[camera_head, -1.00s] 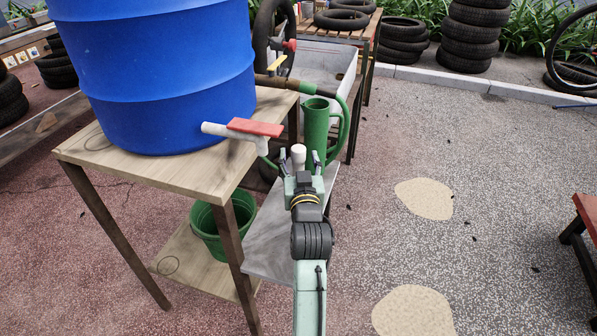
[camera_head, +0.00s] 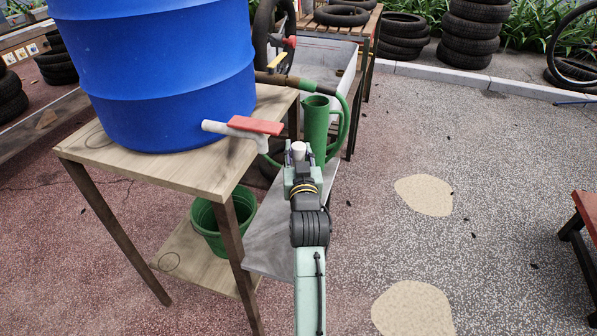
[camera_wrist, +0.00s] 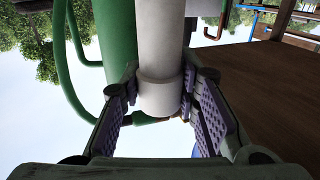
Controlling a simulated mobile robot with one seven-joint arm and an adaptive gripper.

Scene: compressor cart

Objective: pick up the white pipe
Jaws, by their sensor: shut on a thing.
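The white pipe (camera_head: 299,148) stands upright at the tip of my gripper (camera_head: 301,168) in the head view. Only its top end shows there; the rest is hidden by the gripper. In the wrist view the white pipe (camera_wrist: 160,50) runs between the two purple-padded fingers of my gripper (camera_wrist: 160,108), with a wider collar at its end. My gripper is shut on the pipe. It is over the grey low shelf, in front of the green jug. I cannot tell whether the pipe still touches the shelf.
The green jug (camera_head: 315,130) stands close behind the gripper. A spigot with a red handle (camera_head: 255,126) juts from the blue barrel (camera_head: 160,75) at the left. The barrel stands on a wooden table (camera_head: 185,178). A grey shelf (camera_head: 275,235) lies below. Open paving is at the right.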

